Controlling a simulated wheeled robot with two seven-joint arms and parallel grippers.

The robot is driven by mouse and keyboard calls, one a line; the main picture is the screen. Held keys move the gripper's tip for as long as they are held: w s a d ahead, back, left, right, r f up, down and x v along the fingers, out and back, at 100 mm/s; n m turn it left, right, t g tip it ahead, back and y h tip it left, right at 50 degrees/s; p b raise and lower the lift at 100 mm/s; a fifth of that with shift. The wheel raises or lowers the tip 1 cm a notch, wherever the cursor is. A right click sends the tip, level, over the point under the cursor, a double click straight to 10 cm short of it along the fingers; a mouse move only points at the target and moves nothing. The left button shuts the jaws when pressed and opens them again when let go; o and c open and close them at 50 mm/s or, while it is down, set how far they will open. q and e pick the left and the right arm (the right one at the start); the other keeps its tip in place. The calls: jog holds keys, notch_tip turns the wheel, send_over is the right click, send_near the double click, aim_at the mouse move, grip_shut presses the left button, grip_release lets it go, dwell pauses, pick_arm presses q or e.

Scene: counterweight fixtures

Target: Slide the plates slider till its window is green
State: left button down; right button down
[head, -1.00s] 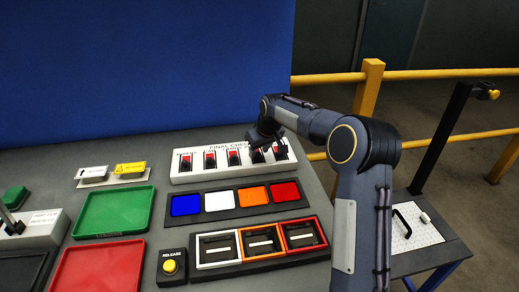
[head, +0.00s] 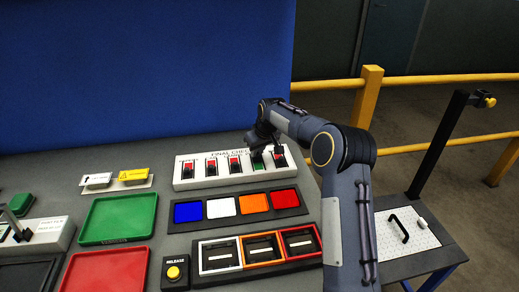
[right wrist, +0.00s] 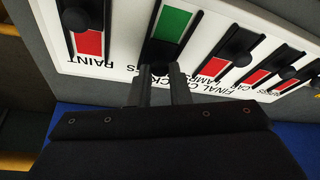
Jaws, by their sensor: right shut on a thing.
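The white final check panel (head: 203,183) stands at the back of the bench with several sliders in a row. The plates slider looks to be the fourth from the left; its window (head: 258,166) is green, and it is green in the right wrist view (right wrist: 173,24) too. Its label is mostly hidden by my gripper. My right gripper (head: 262,150) is at this slider; in the wrist view its fingers (right wrist: 160,75) are shut at the knob, which they largely cover. The neighbouring paint slider (right wrist: 88,40) shows red. My left gripper is not in view.
The other slider windows are red. In front lie a strip of coloured squares (head: 237,218), framed bins (head: 258,262) and a release button (head: 174,272). Green (head: 120,216) and red (head: 105,270) trays lie left. A blue wall (head: 140,70) stands behind.

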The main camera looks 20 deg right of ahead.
aim_at(262, 164)
jog(key=shift+w+d+r, duration=0.1)
jog(key=shift+w, duration=0.25)
jog(key=c, duration=1.3)
grip_release()
jog(key=shift+w, duration=0.1)
jog(key=shift+c, duration=0.2)
jog(key=b+v, duration=0.1)
jog(key=v, duration=0.6)
jog(key=shift+s+r, duration=0.25)
jog(key=shift+r, duration=0.05)
jog(key=shift+r, duration=0.1)
